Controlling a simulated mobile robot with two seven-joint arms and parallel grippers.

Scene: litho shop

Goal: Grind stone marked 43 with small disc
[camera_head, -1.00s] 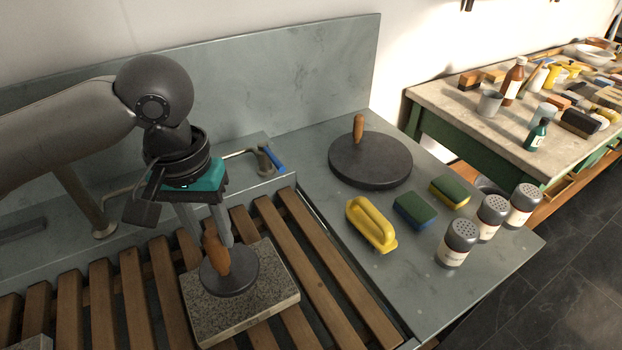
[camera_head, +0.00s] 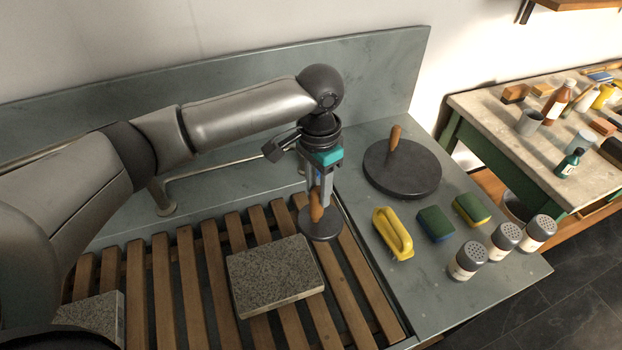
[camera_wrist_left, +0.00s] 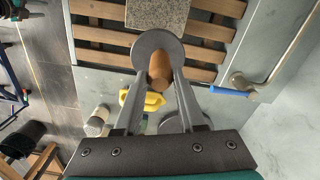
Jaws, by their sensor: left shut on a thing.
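The small dark disc (camera_head: 322,226) has an upright wooden handle (camera_head: 316,204). My left gripper (camera_head: 318,196) is shut on that handle; the left wrist view shows the handle (camera_wrist_left: 160,70) between the two fingers. The disc is beyond the far right corner of a speckled grey stone (camera_head: 275,275), over the wooden slats, and appears clear of the stone's top. The stone lies flat on the slats; no number is readable on it. A second stone (camera_head: 98,317) is partly visible at the lower left. My right gripper is not in view.
On the grey counter to the right are a large disc with a wooden handle (camera_head: 402,172), a yellow-handled tool (camera_head: 392,234), two sponges (camera_head: 436,224) and several shakers (camera_head: 467,262). A tap with a blue lever (camera_wrist_left: 228,91) shows in the left wrist view.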

